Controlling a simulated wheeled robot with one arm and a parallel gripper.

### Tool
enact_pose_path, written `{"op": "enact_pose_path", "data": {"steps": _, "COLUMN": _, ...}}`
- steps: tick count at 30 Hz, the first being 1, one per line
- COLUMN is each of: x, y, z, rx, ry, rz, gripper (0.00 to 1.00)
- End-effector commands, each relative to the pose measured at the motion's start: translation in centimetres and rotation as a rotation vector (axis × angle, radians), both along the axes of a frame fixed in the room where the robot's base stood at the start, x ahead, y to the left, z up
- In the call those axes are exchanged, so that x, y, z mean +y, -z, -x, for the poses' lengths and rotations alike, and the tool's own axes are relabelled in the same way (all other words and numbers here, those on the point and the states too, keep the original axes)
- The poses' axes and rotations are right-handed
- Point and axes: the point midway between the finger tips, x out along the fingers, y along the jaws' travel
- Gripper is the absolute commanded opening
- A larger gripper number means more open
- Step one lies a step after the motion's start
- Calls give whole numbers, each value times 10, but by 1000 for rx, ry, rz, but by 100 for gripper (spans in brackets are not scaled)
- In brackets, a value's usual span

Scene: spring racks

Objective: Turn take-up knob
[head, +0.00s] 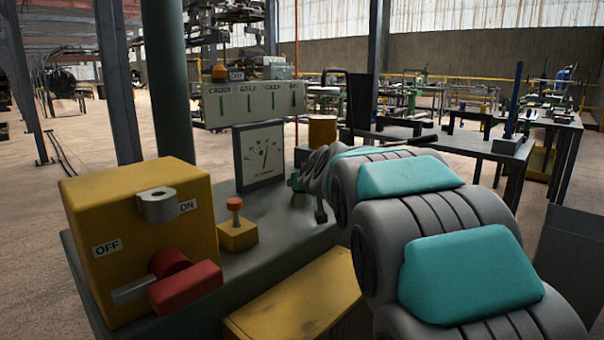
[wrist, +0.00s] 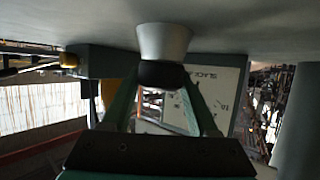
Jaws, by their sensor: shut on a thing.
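The take-up knob shows in the wrist view as a dark round cap (wrist: 163,75) on a pale grey flared collar (wrist: 165,42), against the grey bench surface. My gripper (wrist: 163,88) has its two greenish fingers shut on the dark cap, one on each side. In the head view my arm reaches in from the lower right, and its end is low over the bench beside the white dial gauge (head: 262,155). A small pale grey piece (head: 301,199) shows there, partly hidden by my wrist. The gauge face, marked "SLACK", also shows in the wrist view (wrist: 222,90).
A yellow ON/OFF box (head: 140,235) with a red lever (head: 185,288) stands at the bench's left. A small yellow block with an orange button (head: 236,222) sits between box and gauge. A labelled sign (head: 253,103) stands behind. A green post (head: 168,80) rises behind the box.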

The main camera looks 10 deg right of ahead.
Motion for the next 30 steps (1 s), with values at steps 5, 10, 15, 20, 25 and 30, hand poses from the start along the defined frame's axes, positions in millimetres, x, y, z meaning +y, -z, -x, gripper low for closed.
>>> {"op": "enact_pose_path", "data": {"steps": 5, "x": 0, "y": -3, "z": 0, "rx": 1, "ry": 74, "rz": 6, "gripper": 4}}
{"op": "enact_pose_path", "data": {"steps": 10, "x": -1, "y": -2, "z": 0, "rx": 0, "ry": 145, "rz": 7, "gripper": 4}}
{"op": "enact_pose_path", "data": {"steps": 15, "x": -1, "y": -2, "z": 0, "rx": -4, "ry": 216, "rz": 8, "gripper": 4}}
{"op": "enact_pose_path", "data": {"steps": 20, "x": -2, "y": -1, "z": 0, "rx": -3, "ry": 283, "rz": 8, "gripper": 4}}
{"op": "enact_pose_path", "data": {"steps": 25, "x": -2, "y": 0, "z": 0, "rx": -2, "ry": 349, "rz": 7, "gripper": 4}}
{"op": "enact_pose_path", "data": {"steps": 30, "x": -1, "y": 0, "z": 0, "rx": -1, "ry": 404, "rz": 5, "gripper": 4}}
